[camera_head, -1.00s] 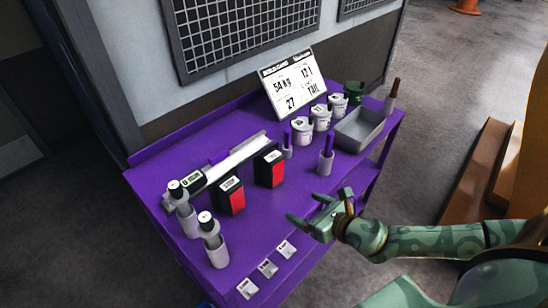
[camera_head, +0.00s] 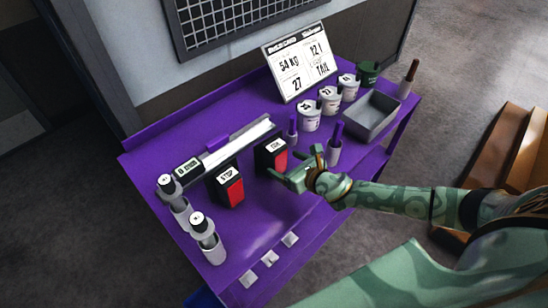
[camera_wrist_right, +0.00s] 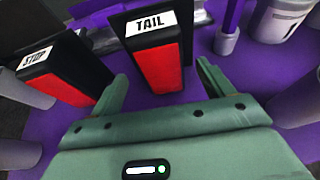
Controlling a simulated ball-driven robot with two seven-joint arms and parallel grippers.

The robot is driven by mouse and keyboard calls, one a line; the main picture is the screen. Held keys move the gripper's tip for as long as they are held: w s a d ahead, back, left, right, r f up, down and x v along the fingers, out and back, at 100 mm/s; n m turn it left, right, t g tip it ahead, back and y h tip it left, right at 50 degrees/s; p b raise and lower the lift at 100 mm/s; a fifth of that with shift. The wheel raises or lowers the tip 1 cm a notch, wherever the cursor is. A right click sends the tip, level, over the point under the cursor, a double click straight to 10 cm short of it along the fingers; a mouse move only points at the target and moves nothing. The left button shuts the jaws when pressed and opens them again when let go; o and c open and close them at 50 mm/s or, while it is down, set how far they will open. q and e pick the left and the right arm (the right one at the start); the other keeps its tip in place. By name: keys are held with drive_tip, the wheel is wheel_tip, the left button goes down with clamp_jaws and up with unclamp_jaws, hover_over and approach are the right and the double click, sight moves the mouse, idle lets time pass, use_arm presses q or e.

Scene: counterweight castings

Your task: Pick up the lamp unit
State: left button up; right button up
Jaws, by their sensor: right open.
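Two black lamp units with red faces stand upright on the purple bench. The TAIL unit (camera_head: 271,157) is nearer the middle, and the STOP unit (camera_head: 227,186) is to its left. My right gripper (camera_head: 297,168) is open just to the right of the TAIL unit. In the right wrist view, the open fingers (camera_wrist_right: 163,73) point at the TAIL unit (camera_wrist_right: 157,58), which stands ahead between them; no grip on it shows. The STOP unit (camera_wrist_right: 60,68) is left of the fingers there. My left gripper is not in view.
A sign card (camera_head: 299,62) reading TAIL stands at the back. White cups (camera_head: 329,100), a grey tray (camera_head: 371,115) and a holder with a purple-handled tool (camera_head: 334,153) stand to the right. A white bar (camera_head: 239,145) lies behind the lamps. Small tags (camera_head: 270,258) line the front edge.

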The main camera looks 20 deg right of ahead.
sight(281, 159)
drive_tip(key=x, duration=0.3)
drive_tip(key=b+x, duration=0.1)
drive_tip(key=x, duration=0.1)
drive_tip(key=shift+w+r, duration=0.15)
drive_tip(key=shift+w, duration=0.25)
drive_tip(key=shift+s+r, duration=0.1)
drive_tip(key=c, duration=1.3)
